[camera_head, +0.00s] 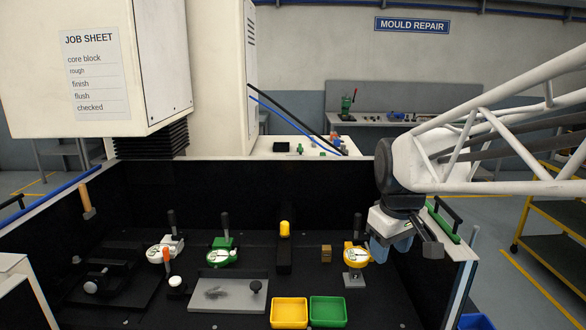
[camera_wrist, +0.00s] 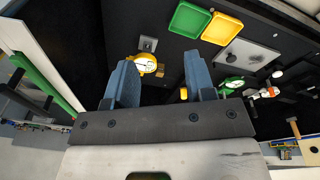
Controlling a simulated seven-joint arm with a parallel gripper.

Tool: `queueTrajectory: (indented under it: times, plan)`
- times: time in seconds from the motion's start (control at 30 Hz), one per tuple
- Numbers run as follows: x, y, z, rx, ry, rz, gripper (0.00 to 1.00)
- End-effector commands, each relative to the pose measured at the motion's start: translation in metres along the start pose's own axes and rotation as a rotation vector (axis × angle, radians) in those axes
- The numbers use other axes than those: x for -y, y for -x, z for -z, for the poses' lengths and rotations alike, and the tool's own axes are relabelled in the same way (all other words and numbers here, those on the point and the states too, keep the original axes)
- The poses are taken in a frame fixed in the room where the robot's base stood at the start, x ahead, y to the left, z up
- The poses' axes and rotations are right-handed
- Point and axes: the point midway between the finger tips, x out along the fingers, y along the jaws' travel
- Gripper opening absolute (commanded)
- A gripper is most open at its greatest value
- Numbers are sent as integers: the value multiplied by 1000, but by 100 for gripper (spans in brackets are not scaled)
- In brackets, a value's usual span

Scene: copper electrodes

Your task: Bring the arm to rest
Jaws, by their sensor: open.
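My arm reaches in from the right in the head view. My gripper (camera_head: 391,248) hangs above the right part of the dark bench, right of the yellow dial gauge (camera_head: 355,254). In the wrist view the two blue fingers of my gripper (camera_wrist: 158,78) stand wide apart with nothing held between them. The yellow dial gauge shows there beyond the left finger (camera_wrist: 147,64). I cannot tell the exact height of the gripper above the bench.
A yellow tray (camera_head: 289,313) and a green tray (camera_head: 328,311) stand at the front. A grey plate (camera_head: 230,296), a green gauge (camera_head: 222,256) and a white gauge (camera_head: 165,248) are further left. A side wall with a green-handled part (camera_head: 443,224) is close to the gripper's right.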

Motion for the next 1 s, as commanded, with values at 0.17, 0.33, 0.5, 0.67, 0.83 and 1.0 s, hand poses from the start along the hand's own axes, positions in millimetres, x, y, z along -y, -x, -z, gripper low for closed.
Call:
queueTrajectory:
  times: [0.17,0.33,0.5,0.67,0.83,1.0]
  plan:
    - [24,-1,-45,-21,-121,-10,50]
    - [44,-6,-86,-42,-239,-16,50]
    - [64,-15,-124,-61,-352,-20,50]
    - [77,-23,-149,-75,-429,-21,50]
    - [83,-28,-162,-82,-470,-21,50]
    - [84,-29,-164,-83,-476,-21,50]
